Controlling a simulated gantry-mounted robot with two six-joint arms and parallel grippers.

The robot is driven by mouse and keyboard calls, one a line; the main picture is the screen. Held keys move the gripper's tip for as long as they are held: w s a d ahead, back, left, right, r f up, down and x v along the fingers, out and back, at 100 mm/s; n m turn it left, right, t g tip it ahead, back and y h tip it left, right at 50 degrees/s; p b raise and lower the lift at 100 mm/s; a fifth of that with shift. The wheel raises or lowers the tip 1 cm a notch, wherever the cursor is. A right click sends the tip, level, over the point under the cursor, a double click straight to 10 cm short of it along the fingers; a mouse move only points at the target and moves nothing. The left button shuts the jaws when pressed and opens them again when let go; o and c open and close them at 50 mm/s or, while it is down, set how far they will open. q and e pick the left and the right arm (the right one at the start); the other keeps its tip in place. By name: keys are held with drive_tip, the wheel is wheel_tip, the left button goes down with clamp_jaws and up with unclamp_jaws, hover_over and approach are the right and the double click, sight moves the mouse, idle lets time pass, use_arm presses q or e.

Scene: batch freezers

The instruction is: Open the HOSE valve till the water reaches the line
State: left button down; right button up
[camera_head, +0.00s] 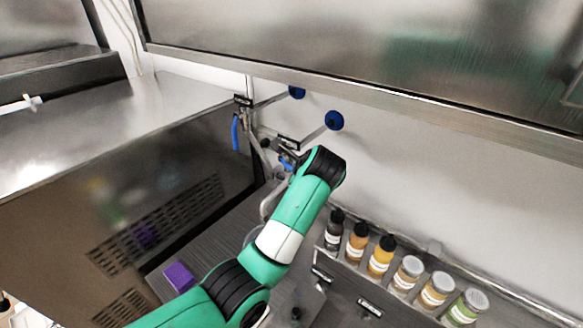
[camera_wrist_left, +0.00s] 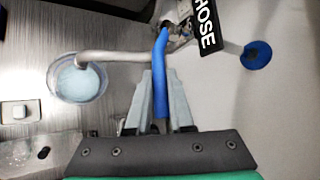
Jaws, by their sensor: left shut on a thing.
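The HOSE valve has a blue lever handle (camera_wrist_left: 160,75) below a black label reading HOSE (camera_wrist_left: 207,25) in the left wrist view. My left gripper (camera_wrist_left: 163,98) is shut on this handle, with a grey finger on each side of it. In the head view the handle (camera_head: 287,164) is a small blue patch by the end of my green arm, which partly hides the gripper. A pale pipe (camera_wrist_left: 110,56) runs from the valve to a round container (camera_wrist_left: 52,78) holding pale bluish water (camera_wrist_left: 78,80). I cannot make out a fill line. My right gripper is not in view.
A second valve with a blue handle (camera_head: 235,132) hangs to the left. Blue wall knobs (camera_head: 334,120) sit behind the valves. Several bottles and jars (camera_head: 408,272) stand in a rack at right. A purple block (camera_head: 179,277) lies near my arm. A metal panel (camera_head: 390,50) overhangs above.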

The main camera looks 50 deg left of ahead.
use_arm(q)
drive_tip(key=shift+r, duration=0.1)
drive_tip(key=c, duration=0.8)
unclamp_jaws()
drive_tip(key=v, duration=1.1)
drive_tip(key=shift+d+r, duration=0.15)
drive_tip(key=shift+d, duration=0.05)
